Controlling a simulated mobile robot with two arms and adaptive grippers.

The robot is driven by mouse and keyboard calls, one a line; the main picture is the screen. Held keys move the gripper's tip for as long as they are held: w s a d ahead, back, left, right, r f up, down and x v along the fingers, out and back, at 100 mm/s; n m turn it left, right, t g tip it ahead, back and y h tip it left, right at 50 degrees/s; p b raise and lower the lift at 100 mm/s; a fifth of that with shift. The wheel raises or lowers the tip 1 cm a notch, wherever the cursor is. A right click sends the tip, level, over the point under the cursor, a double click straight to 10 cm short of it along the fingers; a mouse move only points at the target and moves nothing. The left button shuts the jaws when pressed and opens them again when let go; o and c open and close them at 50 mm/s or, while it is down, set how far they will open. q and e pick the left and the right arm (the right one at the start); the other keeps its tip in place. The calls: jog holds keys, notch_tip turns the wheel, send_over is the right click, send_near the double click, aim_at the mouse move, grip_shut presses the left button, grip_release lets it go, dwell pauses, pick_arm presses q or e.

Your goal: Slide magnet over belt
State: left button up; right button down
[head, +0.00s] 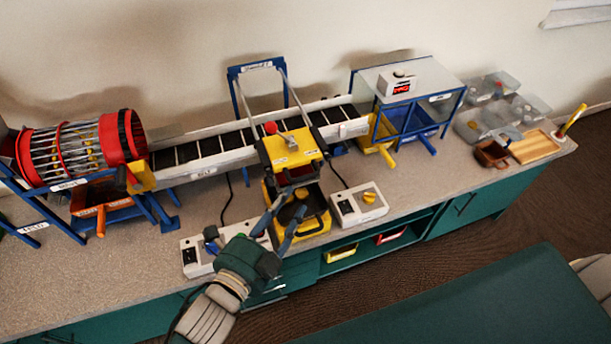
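The magnet unit (292,148) is a yellow block with a red knob (270,127). It sits at the near end of two sloping rails on a blue frame (234,84), at the belt's near side and above a yellow bin (314,226). The black slatted belt (207,146) runs behind it, between pale side walls. My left gripper (291,206) has its two fingers spread, over the bin and below the magnet unit, with nothing visible between them. I cannot tell whether a finger touches the bin. My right gripper is not in view.
A red drum sieve (75,148) stands left. A blue-framed stand (409,115) and clear containers (488,122) are right. White control boxes (359,204) flank the yellow bin. The counter (110,268) is clear at front left.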

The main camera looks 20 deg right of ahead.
aim_at(306, 178)
pick_arm(q)
jog(key=p+x, duration=0.2)
jog(key=x, duration=0.8)
jog(key=shift+f, duration=0.1)
jog(key=shift+a, duration=0.1)
grip_shut()
